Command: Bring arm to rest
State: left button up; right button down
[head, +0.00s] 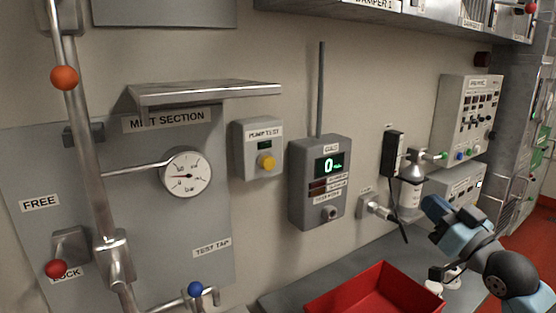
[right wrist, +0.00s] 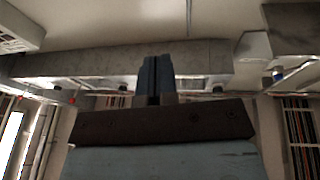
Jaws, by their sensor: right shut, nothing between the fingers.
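My right arm comes in at the lower right of the head view. Its gripper (head: 433,207) is in front of the wall, near the dispenser bottle, and seems to point up and away. In the right wrist view the two blue fingers of this gripper (right wrist: 156,80) are together, with nothing between them. Whether the arm touches anything is hard to tell from the head view. My left arm and gripper are not in view.
A red bin (head: 365,290) stands on the grey bench (head: 285,297), left of my right arm. A bottle (head: 410,190) and a wall tap (head: 376,207) are close to the gripper. A shelf (head: 440,20) overhangs above. Pipework and a gauge (head: 187,173) are at left.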

jog(key=s+a+f+m+g+h, duration=0.1)
jog(key=s+a+f+g+h, duration=0.25)
jog(key=f, duration=0.85)
jog(key=s+a+f+g+h, duration=0.1)
jog(key=s+a+f+g, duration=0.1)
jog(key=s+f+g, duration=0.65)
jog(key=s+a+f+g+h, duration=0.1)
jog(key=s+f+g, duration=0.1)
jog(key=s+f, duration=0.6)
jog(key=s+a+f+g+h, duration=0.1)
jog(key=s+a+f+g, duration=0.1)
jog(key=s+f, duration=0.6)
pick_arm(q)
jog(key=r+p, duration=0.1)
jog(key=p, duration=0.1)
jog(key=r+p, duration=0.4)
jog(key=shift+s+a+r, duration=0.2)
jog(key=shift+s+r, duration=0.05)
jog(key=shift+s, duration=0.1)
pick_arm(e)
jog(key=w+a+f+t+y, duration=0.2)
jog(key=w+a+f+t, duration=0.1)
jog(key=a+f+t, duration=0.2)
jog(key=shift+w+a+t+y, duration=0.35)
jog(key=shift+a+t, duration=0.15)
jog(key=shift+t, duration=0.5)
